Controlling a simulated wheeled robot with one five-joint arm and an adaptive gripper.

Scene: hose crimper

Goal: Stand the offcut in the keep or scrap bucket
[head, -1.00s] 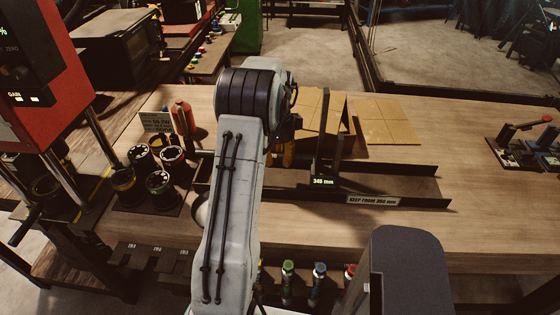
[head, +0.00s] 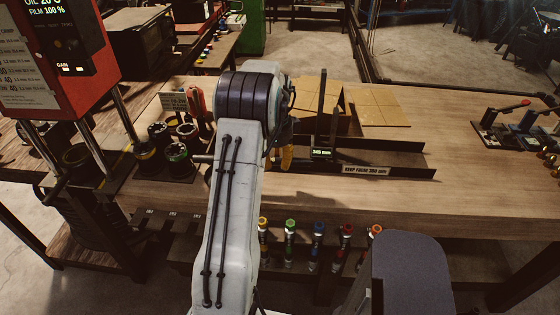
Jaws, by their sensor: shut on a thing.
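My gripper (head: 286,157) is mostly hidden behind my own arm; only a yellow part of it shows beside the measuring trough. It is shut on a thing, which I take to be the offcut. A short grey end (head: 203,159) sticks out left of my arm and may be part of it; I cannot tell its length or tilt. The dark measuring trough (head: 395,172) lies on the bench, with a display (head: 321,153) reading 345 mm and a label (head: 365,170) reading "KEEP FROM 300 mm". I cannot make out a keep or scrap bucket.
A red press (head: 75,65) with steel posts stands at left. Several round die pots (head: 177,155) sit beside it. Cardboard (head: 378,107) lies behind the trough. Several coloured-capped tools (head: 318,240) hang along the bench front. A clamp (head: 515,125) stands at right. The bench (head: 450,215) right of the trough is clear.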

